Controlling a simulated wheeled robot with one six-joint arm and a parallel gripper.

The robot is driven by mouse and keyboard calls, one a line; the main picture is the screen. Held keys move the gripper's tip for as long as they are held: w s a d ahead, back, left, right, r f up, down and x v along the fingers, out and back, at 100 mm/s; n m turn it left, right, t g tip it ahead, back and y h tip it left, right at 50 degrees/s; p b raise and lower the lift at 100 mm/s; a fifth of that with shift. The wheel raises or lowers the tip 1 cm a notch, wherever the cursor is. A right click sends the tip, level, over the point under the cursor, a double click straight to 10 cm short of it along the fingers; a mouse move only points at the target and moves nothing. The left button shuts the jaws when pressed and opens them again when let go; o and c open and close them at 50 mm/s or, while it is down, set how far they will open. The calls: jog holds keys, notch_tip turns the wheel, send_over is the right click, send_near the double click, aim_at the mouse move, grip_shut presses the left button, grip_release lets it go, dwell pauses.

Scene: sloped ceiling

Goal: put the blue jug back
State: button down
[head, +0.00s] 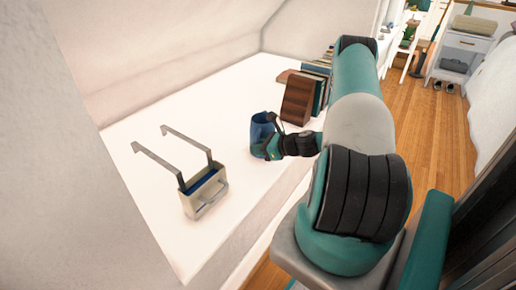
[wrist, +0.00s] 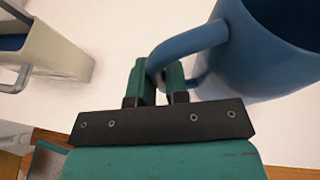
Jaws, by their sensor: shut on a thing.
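The blue jug (head: 262,130) is at the middle of the white ledge in the head view, in front of the books. My gripper (head: 272,146) reaches it from the right. In the wrist view the jug (wrist: 265,50) fills the upper right, with its open top toward the right edge. My gripper (wrist: 161,80) is shut on the jug's curved handle, with one finger on each side of it. The jug looks upright in the head view. I cannot tell whether its base touches the ledge.
A cream caddy (head: 205,192) with two long hooks and blue inside stands left of the jug; it also shows in the wrist view (wrist: 45,50). Books with a brown wooden bookend (head: 298,99) stand behind the jug. The white ledge (head: 235,85) is clear at the back left.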

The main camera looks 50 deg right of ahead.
jog(key=shift+f, duration=0.1)
jog(key=c, duration=1.1)
grip_release()
